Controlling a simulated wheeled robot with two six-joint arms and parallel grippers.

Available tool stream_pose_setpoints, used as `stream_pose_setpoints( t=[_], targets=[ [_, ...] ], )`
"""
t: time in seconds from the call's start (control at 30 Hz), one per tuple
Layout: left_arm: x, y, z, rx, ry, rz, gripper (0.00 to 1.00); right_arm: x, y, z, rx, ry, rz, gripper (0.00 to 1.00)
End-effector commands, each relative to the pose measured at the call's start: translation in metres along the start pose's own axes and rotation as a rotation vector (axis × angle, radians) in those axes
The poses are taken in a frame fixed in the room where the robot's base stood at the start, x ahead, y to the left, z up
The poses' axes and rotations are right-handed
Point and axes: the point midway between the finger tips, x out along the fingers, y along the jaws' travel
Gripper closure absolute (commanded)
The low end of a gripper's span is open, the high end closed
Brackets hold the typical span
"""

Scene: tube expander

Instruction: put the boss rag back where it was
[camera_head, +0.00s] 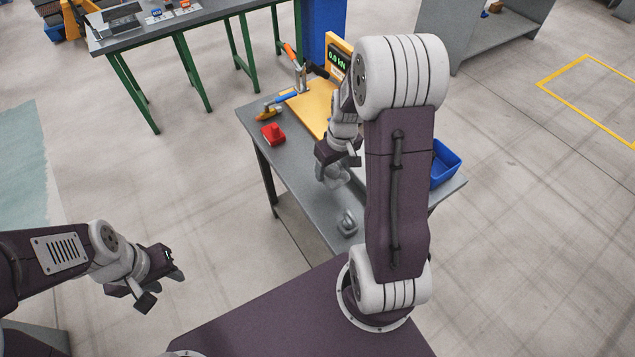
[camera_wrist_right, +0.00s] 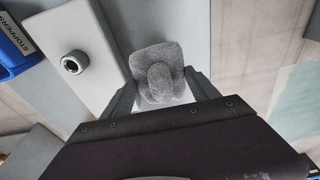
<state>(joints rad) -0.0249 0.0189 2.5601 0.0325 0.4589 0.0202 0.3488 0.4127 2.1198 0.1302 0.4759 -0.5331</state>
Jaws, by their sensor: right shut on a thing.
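The boss rag (camera_wrist_right: 157,75) is a grey, rough-textured cloth with a raised lump in its middle. In the right wrist view it sits between the two fingers of my right gripper (camera_wrist_right: 161,95), which is shut on it. In the head view my right gripper (camera_head: 338,155) is over the grey table (camera_head: 290,165), with the rag (camera_head: 333,178) below its fingers. I cannot tell whether the rag touches the tabletop. My left gripper (camera_head: 163,288) is open and empty at the lower left, away from the table.
A grey metal part (camera_head: 347,222) stands near the table's front. A red block (camera_head: 272,134), tools and a yellow fixture (camera_head: 308,107) with a display are farther back. A blue bin (camera_head: 444,165), labelled STOPPERS in the wrist view (camera_wrist_right: 14,48), is at the right. My right arm hides part of the table.

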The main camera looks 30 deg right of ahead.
Motion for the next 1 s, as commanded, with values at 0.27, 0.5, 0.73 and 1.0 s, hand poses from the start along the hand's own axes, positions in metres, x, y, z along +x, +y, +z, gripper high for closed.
stream_pose_setpoints(
  t=[0.27, 0.5, 0.73, 1.0],
  targets=[
    [-0.004, 0.0, -0.001, 0.0, 0.0, 0.0, 0.64, 0.027, -0.038, -0.013, 0.001, 0.0, 0.0, 1.0],
    [-0.002, 0.0, 0.0, 0.0, 0.0, 0.0, 0.64, 0.053, -0.039, -0.008, 0.003, -0.004, -0.001, 1.0],
    [-0.002, 0.0, 0.0, 0.0, 0.0, 0.0, 0.64, 0.067, -0.038, -0.007, 0.002, 0.002, 0.001, 1.0],
    [0.001, 0.0, 0.0, 0.0, 0.0, 0.0, 0.64, 0.07, -0.038, -0.006, 0.002, 0.001, 0.0, 0.26]
  ],
)
